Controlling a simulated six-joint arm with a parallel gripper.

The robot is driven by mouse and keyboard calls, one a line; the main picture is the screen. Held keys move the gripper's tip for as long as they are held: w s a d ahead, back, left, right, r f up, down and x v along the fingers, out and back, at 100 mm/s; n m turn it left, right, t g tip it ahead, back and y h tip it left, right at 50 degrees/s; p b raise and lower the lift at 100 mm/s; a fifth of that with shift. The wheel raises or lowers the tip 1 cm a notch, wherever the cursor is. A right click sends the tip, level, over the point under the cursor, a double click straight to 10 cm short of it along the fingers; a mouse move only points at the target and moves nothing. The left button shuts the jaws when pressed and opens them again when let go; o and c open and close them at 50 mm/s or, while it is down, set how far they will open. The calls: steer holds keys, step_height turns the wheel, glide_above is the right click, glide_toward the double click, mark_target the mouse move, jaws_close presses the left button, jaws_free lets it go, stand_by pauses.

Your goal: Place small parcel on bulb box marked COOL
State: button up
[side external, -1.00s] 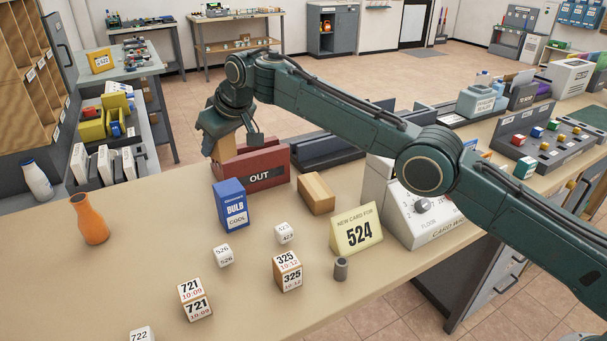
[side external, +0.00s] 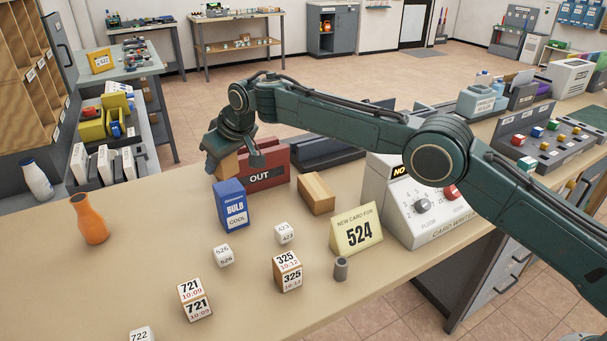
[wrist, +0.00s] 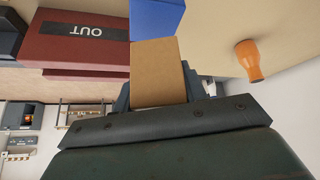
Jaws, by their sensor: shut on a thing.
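My gripper (side external: 236,158) is shut on a small brown parcel (side external: 227,168), which also shows between the fingers in the wrist view (wrist: 157,72). The bulb box marked COOL (side external: 231,206) is blue and white and stands upright on the counter. In the side view the parcel is just above and behind the box's top edge. I cannot tell if they touch. In the wrist view, part of the blue box (wrist: 157,18) shows just beyond the parcel's far end.
The red OUT tray (side external: 267,167) stands close behind the gripper. A taped brown box (side external: 317,194) lies to the right. An orange vase (side external: 90,219) is at the left.

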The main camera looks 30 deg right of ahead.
mark_target(223, 173)
steer(key=shift+f, duration=1.75)
steer(key=shift+f, duration=0.15)
steer(key=o, duration=1.2)
steer(key=shift+v, duration=0.85)
steer(key=v, duration=1)
steer(key=shift+s+r, duration=0.15)
steer(key=shift+r, duration=0.15)
steer(key=shift+d, duration=0.1)
